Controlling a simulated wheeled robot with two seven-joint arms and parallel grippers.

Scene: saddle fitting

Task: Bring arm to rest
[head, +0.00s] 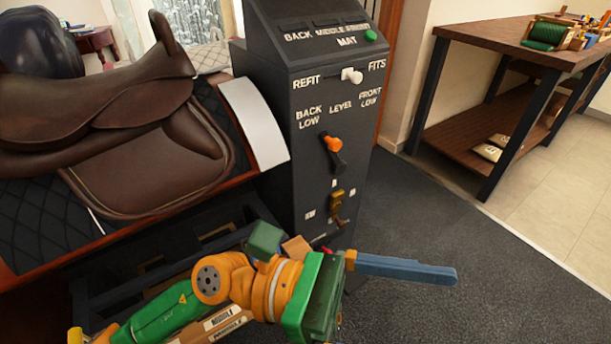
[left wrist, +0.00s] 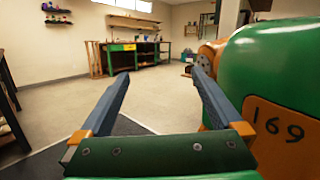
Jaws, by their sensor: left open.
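My left arm comes in at the bottom of the head view, and its gripper (head: 440,273) points right, in front of the dark control console (head: 277,100). One blue finger shows there; the other is hidden. In the left wrist view both blue fingers of the gripper (left wrist: 160,78) are spread wide, with nothing between them. The gripper is apart from the brown saddle (head: 95,105), which sits at the left on a quilted stand. My right gripper is in neither view.
The console has a white knob (head: 352,76) between REFIT and FITS, a green button (head: 370,36), an orange-knobbed lever (head: 333,145) and a yellow lever (head: 337,205). A wooden workbench (head: 480,31) stands at the right. Dark carpet (head: 430,225) lies clear between.

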